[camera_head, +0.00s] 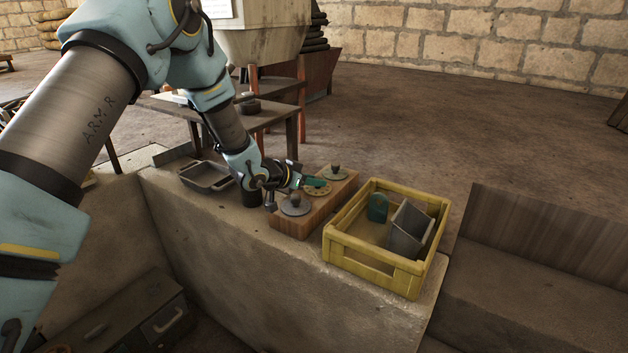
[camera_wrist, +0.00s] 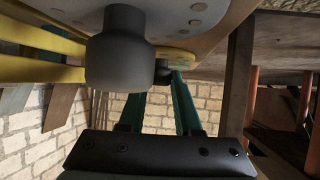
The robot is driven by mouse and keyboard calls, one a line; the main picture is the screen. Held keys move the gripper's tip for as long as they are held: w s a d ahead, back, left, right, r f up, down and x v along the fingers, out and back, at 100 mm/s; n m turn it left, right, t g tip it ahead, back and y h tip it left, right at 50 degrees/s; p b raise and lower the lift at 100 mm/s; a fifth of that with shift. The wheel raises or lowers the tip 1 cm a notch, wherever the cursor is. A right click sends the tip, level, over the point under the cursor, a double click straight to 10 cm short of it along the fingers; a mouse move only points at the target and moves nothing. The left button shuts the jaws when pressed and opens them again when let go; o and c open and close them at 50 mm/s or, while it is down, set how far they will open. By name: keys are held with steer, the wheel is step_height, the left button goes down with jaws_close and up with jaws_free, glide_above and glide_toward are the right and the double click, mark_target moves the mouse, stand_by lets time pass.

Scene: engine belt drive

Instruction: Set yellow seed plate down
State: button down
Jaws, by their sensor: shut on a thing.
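The yellow seed plate (camera_head: 317,188) is at the middle of a wooden block (camera_head: 290,222), between two other knobbed plates. My gripper (camera_head: 308,182) is at the yellow plate, coming in from the left. In the wrist view, its green fingers (camera_wrist: 160,98) reach up to the dark knob (camera_wrist: 162,72) under the yellow plate's rim (camera_wrist: 177,55), as that picture is turned over. My gripper is shut on the yellow seed plate by this knob. Whether the plate touches the block cannot be told, as my gripper partly hides it.
A grey plate (camera_head: 295,205) lies nearer on the block, a greenish plate (camera_head: 334,173) farther back. A yellow crate (camera_head: 378,258) holding a grey box (camera_head: 409,229) and a green piece (camera_head: 378,207) stands right. A metal tray (camera_head: 206,178) sits left on the stone ledge (camera_head: 250,265).

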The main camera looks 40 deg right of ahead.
steer(key=shift+r, duration=0.1)
steer(key=c, duration=0.6)
jaws_free()
steer(key=b+v, duration=0.1)
steer(key=v, duration=1.1)
steer(key=shift+s+b, duration=0.1)
steer(key=shift+b, duration=0.2)
